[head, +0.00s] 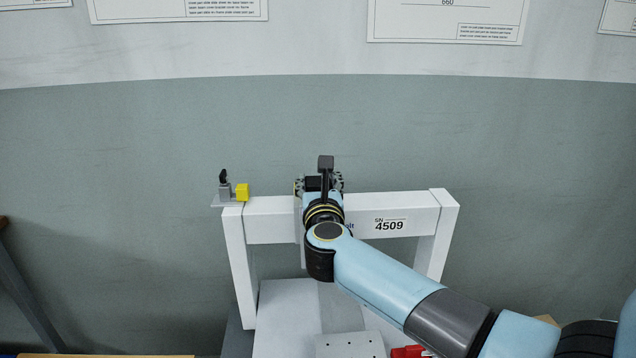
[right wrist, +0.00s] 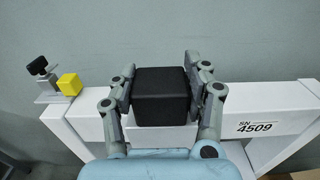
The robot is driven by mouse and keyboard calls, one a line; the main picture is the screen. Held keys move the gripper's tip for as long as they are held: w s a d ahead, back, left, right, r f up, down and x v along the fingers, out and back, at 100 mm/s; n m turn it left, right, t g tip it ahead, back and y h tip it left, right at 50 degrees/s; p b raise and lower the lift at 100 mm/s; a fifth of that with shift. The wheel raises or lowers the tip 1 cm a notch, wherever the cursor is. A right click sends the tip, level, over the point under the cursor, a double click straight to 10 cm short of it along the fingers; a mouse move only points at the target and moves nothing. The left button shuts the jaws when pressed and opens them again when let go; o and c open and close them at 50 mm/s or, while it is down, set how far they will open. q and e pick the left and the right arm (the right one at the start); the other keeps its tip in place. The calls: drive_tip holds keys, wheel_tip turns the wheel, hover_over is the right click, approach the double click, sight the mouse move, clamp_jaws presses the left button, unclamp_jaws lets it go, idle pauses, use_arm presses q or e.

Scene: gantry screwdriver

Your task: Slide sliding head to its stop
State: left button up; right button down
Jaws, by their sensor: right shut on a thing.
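The white gantry beam (head: 270,222) runs left to right between two legs. The sliding head (head: 300,252) is a white piece on the beam, left of its middle and mostly hidden by my right arm. My right gripper (right wrist: 162,92) is shut on a black block (right wrist: 161,98), apparently the head's grip, with one finger on each side. In the head view the right gripper (head: 320,186) is above the beam, partly hidden by its wrist. A yellow block (head: 242,192), seemingly the stop, sits at the beam's left end. It also shows in the right wrist view (right wrist: 69,84). A gap separates it from the head.
A small grey bracket with a black lever (head: 224,188) stands beside the yellow block. A label reading 4509 (head: 390,225) is on the beam's right part. A drilled plate (head: 350,345) and a red object (head: 407,351) lie below. The beam's top looks clear left of the gripper.

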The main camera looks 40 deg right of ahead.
drive_tip(key=w+a+b, duration=0.3)
drive_tip(key=w+a, duration=0.3)
drive_tip(key=a, duration=0.2)
drive_tip(key=shift+w+b, duration=0.4)
drive_tip(key=shift+a, duration=0.1)
drive_tip(key=c, duration=1)
unclamp_jaws()
drive_tip(key=o, duration=0.4)
drive_tip(key=shift+w+a, duration=0.15)
drive_tip(key=shift+o, duration=0.2)
